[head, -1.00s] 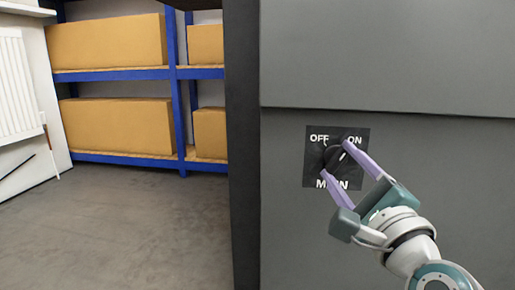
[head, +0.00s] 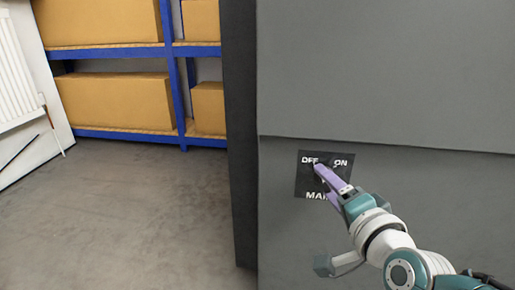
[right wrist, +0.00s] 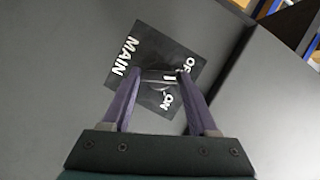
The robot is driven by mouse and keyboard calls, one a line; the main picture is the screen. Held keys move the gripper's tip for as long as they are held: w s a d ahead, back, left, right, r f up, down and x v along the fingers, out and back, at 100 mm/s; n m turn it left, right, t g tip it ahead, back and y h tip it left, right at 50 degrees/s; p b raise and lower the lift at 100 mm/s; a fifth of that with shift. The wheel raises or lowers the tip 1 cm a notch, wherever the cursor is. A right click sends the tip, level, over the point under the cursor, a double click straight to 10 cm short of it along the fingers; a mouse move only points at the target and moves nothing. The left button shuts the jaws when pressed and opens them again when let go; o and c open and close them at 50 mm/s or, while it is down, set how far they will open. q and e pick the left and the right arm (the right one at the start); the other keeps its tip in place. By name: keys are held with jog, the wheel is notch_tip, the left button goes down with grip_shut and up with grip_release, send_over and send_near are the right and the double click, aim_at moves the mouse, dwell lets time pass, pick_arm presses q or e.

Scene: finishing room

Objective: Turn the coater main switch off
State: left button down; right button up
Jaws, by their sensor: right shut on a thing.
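The coater main switch is a dark knob (right wrist: 157,78) on a black square plate (head: 309,187) lettered OFF, ON and MAIN. The plate sits on the grey front of the coater (head: 390,80). My right gripper (head: 325,178) has its lilac fingers at the knob, and in the right wrist view the fingertips (right wrist: 158,74) are on either side of it, shut on it. In the head view a finger covers most of the knob. I cannot clearly tell which word its pale mark points to. My left gripper is in neither view.
The coater's dark side edge (head: 242,140) stands left of the switch. Beyond it a blue shelf rack (head: 130,51) holds brown boxes (head: 115,102). A white radiator (head: 15,70) hangs at the far left. The grey floor (head: 130,215) between is clear.

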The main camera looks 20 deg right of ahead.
jog(key=shift+r+n+g+h+p, duration=0.2)
jog(key=shift+n+g+h+p, duration=0.2)
jog(key=shift+n+g+p, duration=0.9)
jog(key=shift+n+t+p, duration=0.3)
jog(key=shift+t+p, duration=0.1)
jog(key=shift+p, duration=0.15)
jog(key=o, duration=1.4)
